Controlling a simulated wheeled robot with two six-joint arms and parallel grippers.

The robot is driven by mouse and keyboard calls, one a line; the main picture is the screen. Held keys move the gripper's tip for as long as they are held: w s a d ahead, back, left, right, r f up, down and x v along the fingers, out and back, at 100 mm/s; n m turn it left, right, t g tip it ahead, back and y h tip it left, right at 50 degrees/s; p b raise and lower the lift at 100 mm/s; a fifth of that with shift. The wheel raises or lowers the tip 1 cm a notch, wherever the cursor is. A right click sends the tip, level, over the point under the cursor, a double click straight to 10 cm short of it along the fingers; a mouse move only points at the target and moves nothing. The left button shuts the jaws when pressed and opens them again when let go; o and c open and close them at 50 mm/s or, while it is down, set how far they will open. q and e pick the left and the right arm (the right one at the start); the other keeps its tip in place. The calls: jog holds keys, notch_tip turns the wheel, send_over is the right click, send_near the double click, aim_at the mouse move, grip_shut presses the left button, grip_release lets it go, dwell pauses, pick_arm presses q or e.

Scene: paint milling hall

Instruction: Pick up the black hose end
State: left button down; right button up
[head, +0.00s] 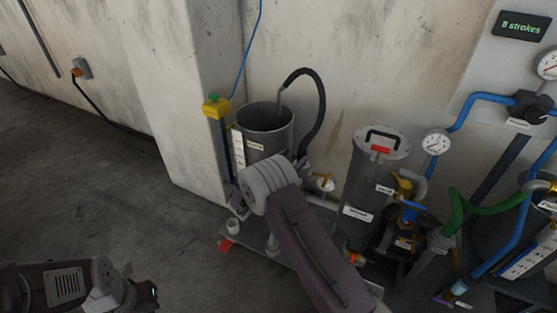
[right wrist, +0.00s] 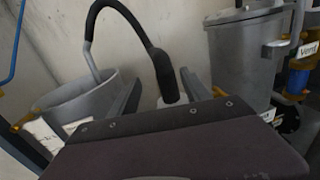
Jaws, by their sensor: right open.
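The black hose (head: 321,105) rises out of the open grey drum (head: 262,126), arches over and hangs down on the drum's right. In the right wrist view the hose's thick black end (right wrist: 166,80) shows between the two grey fingers of my right gripper (right wrist: 160,78), which is open. I cannot tell whether the fingers touch it or how deep it sits between them. In the head view my right wrist hides most of that gripper and the lower hose. My left arm's end (head: 125,290) is at the lower left, away from the hose; its jaws are not clear.
A lidded grey vessel (head: 372,185) with a handle stands right of the hose. A small brass valve (head: 323,183) sits between it and the drum. Gauges and blue and green pipes crowd the right. A yellow fitting (head: 215,107) is left of the drum. The left floor is clear.

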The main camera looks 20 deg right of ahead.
aim_at(298, 159)
jog(key=shift+s+a+f, duration=0.1)
jog(key=shift+a+f, duration=0.05)
jog(key=shift+f, duration=0.4)
jog(key=shift+s+a+f, duration=0.1)
jog(key=shift+f, duration=0.45)
jog(key=shift+s+a, duration=0.15)
jog(key=shift+a, duration=0.05)
jog(key=shift+d, duration=0.1)
jog(key=b+x, duration=0.1)
jog(key=x, duration=0.2)
jog(key=shift+d+f, duration=0.15)
jog(key=shift+d, duration=0.1)
jog(key=shift+w+d, duration=0.2)
jog(key=shift+w, duration=0.05)
jog(key=x, duration=0.1)
jog(key=b+x, duration=0.1)
jog(key=x, duration=0.1)
jog(key=b+x, duration=0.1)
jog(key=shift+s+d+f, duration=0.1)
jog(key=shift+d+f, duration=0.1)
jog(key=shift+d, duration=0.4)
jog(key=shift+r, duration=0.15)
grip_shut()
